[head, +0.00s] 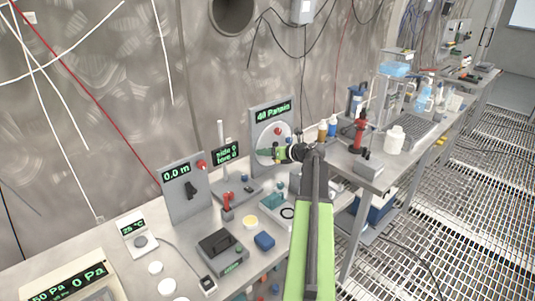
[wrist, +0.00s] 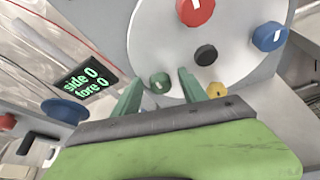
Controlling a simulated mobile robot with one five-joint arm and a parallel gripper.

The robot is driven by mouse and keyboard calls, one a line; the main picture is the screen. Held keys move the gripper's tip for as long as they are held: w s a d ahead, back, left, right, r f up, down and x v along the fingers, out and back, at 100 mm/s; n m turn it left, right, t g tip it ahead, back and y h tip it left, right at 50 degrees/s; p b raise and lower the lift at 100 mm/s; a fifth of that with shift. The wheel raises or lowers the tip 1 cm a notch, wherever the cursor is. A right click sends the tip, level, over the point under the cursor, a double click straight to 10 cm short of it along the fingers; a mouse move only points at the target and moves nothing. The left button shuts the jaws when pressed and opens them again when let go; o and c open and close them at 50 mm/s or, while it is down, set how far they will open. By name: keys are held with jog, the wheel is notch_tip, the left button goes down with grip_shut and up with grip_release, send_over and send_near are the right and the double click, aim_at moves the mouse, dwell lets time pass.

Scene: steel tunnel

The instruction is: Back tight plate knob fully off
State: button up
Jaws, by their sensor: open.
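A round pale plate (wrist: 228,62) fills the upper right of the wrist view. It carries a red knob (wrist: 195,10) at the top, a blue knob (wrist: 269,36) at the right, a black knob (wrist: 205,54) in the middle, a green knob (wrist: 160,82) and a yellow knob (wrist: 216,90) lower down. In the head view the plate (head: 283,132) is on an upright grey panel (head: 258,113) and is partly hidden by my arm. My gripper (wrist: 160,80) is open at the plate, its two green fingers on either side of the green knob. I cannot tell whether they touch it.
A red-topped item (head: 228,203), a dark case (head: 220,250) and a blue block (head: 264,241) lie in front. Bottles (head: 395,140) stand on the right bench.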

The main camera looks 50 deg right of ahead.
grip_shut()
jog(key=shift+n, duration=0.4)
grip_release()
jog(key=shift+s+r, duration=0.1)
jog(key=p+v, duration=0.6)
jog(key=v, duration=1.1)
jog(key=shift+a+p, duration=0.25)
jog(key=shift+p, duration=0.15)
jog(key=shift+s, duration=0.1)
